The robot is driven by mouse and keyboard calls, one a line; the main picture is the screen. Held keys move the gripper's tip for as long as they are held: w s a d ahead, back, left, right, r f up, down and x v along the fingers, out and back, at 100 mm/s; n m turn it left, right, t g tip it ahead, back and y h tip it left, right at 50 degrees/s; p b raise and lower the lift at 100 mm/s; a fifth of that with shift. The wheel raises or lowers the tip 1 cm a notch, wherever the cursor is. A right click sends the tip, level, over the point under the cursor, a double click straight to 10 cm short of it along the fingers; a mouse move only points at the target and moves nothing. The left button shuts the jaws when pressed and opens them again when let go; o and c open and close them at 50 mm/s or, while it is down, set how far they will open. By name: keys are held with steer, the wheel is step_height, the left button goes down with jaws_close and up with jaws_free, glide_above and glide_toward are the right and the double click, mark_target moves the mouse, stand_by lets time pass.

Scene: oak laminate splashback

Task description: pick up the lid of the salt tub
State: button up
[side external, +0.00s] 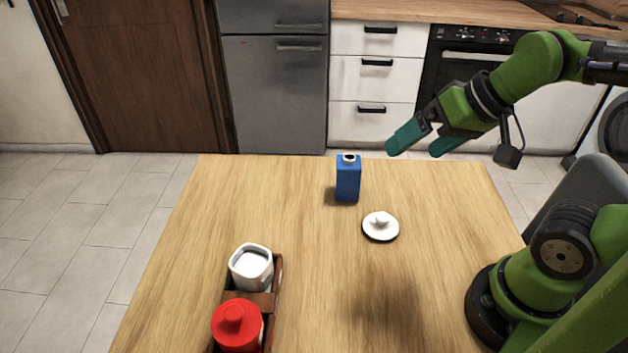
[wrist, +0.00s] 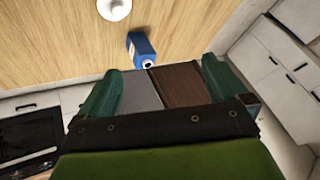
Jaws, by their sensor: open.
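The lid (side external: 380,226) is a round white disc with a small knob, lying on the table right of centre. It also shows at the top edge of the wrist view (wrist: 114,9), partly cut off. An open white tub (side external: 251,267) with pale contents stands in a wooden caddy at the front left of the table; I take it for the salt tub. My gripper (side external: 416,148) is open and empty, raised above the far edge of the table, beyond the lid. Its two teal fingers also show in the wrist view (wrist: 157,88), apart from the lid.
A blue carton (side external: 348,180) stands upright behind and left of the lid, and also shows in the wrist view (wrist: 141,48). A red-lidded container (side external: 237,325) shares the wooden caddy (side external: 278,276) with the white tub. The table around the lid is otherwise clear.

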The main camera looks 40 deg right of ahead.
mark_target(383, 216)
steer(key=w+d+f+n+g+h, duration=0.2)
steer(key=w+f+g, duration=0.4)
steer(key=g, duration=0.1)
step_height(383, 216, down, 17)
steer(key=shift+r, duration=0.1)
stand_by(0.5)
steer(key=shift+c, duration=0.5)
steer(key=c, duration=0.8)
